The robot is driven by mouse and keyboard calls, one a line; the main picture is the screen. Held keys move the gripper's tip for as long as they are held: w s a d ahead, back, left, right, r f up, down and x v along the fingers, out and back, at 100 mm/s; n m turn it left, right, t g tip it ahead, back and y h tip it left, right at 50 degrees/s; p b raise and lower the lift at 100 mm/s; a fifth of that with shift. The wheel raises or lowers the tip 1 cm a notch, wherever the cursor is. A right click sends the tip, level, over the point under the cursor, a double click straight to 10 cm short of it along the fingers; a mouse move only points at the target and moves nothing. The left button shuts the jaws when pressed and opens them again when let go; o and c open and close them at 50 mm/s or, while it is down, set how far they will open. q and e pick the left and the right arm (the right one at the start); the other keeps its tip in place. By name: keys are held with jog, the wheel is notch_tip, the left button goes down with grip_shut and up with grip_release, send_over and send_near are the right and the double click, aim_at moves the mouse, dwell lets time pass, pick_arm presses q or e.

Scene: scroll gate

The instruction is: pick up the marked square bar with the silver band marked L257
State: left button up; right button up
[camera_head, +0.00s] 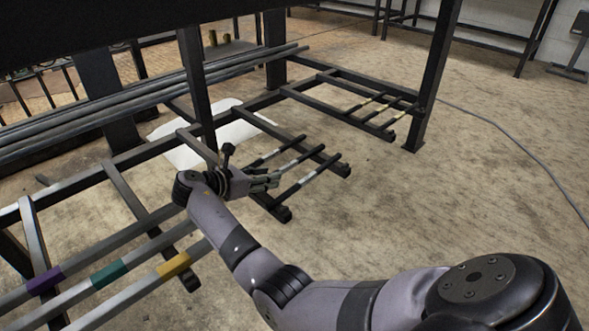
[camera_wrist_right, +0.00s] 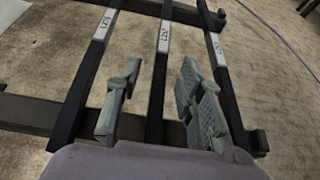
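Three dark bars with silver bands lie side by side on a low black rack. In the right wrist view the middle bar (camera_wrist_right: 159,80) has a silver band (camera_wrist_right: 165,37) whose small label seems to read L257. The left bar (camera_wrist_right: 80,95) and right bar (camera_wrist_right: 227,95) also carry silver bands, with labels too small to read surely. My right gripper (camera_wrist_right: 158,100) is open, with one finger on each side of the middle bar. Contact with the bar cannot be told. In the head view my right gripper (camera_head: 266,181) is over these bars. My left gripper is not in view.
Bars with purple (camera_head: 44,281), teal (camera_head: 109,273) and yellow (camera_head: 174,264) bands lie on the near left rack. Yellow-marked bars (camera_head: 372,101) lie on the far rack. A black post (camera_head: 436,75) stands at right. The floor (camera_head: 430,200) right of the racks is mostly clear.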

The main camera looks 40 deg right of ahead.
jog(key=shift+a+r, duration=0.1)
grip_shut()
dwell(0.3)
dwell(0.4)
